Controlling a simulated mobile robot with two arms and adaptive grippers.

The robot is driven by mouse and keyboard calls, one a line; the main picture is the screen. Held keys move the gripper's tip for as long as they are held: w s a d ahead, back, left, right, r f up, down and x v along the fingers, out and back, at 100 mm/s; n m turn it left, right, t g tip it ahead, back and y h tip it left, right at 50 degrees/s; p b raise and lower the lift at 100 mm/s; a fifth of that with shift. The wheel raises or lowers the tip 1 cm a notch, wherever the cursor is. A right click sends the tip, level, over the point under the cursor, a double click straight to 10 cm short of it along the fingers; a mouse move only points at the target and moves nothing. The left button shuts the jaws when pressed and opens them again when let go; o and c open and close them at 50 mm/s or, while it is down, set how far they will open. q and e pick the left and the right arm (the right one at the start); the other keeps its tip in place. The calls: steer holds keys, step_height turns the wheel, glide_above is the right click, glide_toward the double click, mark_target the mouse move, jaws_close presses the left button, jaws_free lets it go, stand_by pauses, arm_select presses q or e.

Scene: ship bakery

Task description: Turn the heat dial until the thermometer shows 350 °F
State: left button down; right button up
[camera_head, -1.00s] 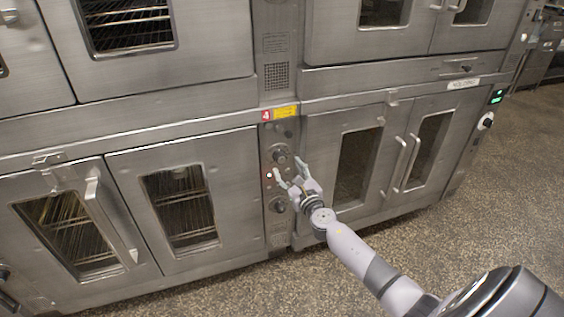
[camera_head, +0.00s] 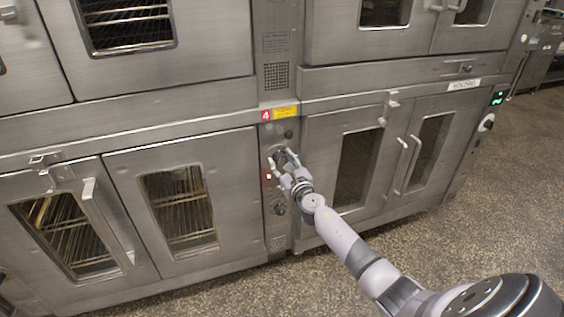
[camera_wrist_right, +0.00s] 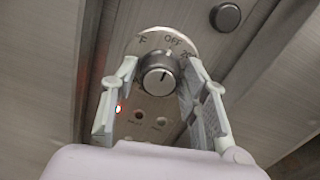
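The heat dial (camera_wrist_right: 158,76) is a round metal knob on a pale plate marked OFF. My right gripper (camera_head: 281,163) is at this dial on the narrow panel between the ovens. In the wrist view the right gripper (camera_wrist_right: 163,72) has its fingers apart, one on each side of the knob, with small gaps visible. In the head view the gripper partly hides the dial. A small green-lit display (camera_head: 497,97) at the far right may be the thermometer; its digits are too small to read. My left gripper is not in view.
A second knob (camera_head: 279,208) sits lower on the same panel. A dark button (camera_wrist_right: 226,17) is above the dial, and a red light (camera_wrist_right: 118,109) glows below left. The speckled floor (camera_head: 420,255) is clear.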

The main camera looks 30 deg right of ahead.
steer(key=c, duration=0.8)
